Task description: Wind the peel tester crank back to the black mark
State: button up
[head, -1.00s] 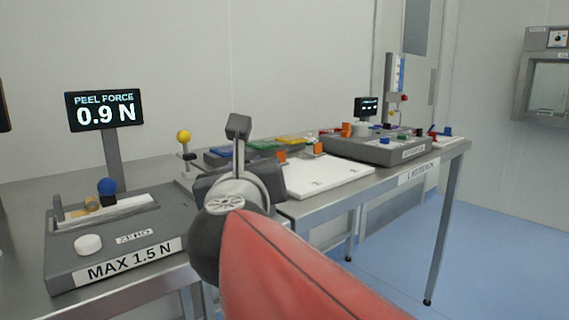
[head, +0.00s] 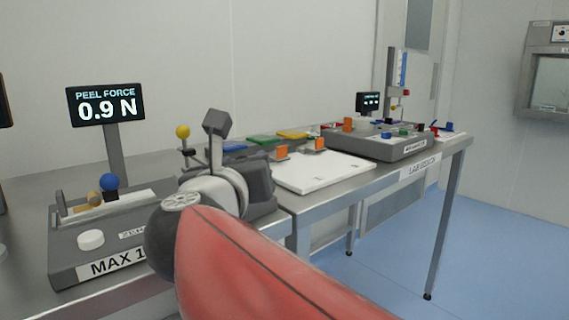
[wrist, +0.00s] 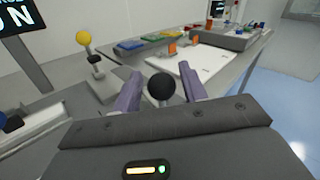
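The peel tester (head: 75,266) is a grey box at the left, with a blue ball knob (head: 110,181) on top and a display (head: 105,106) reading 0.9 N. My gripper (wrist: 160,85) is open, beside the tester's right end. In the wrist view a black ball (wrist: 161,87) shows between the two fingers, with a gap on each side. I cannot tell whether it is the crank's knob or how deep between the fingers it sits. My arm covers the tester's right end in the head view. I cannot make out the crank arm or the black mark.
A yellow ball on a post (head: 183,132) stands behind my gripper. A white board (head: 325,176) with orange blocks lies to the right on the bench. Farther right is another grey device (head: 375,148) with small coloured parts. Blue floor is free at the right.

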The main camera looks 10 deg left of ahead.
jog(key=shift+o, duration=0.4)
jog(key=shift+s, duration=0.1)
jog(key=s, duration=0.7)
jog(key=shift+s+d+b, duration=0.3)
jog(key=shift+d, duration=0.1)
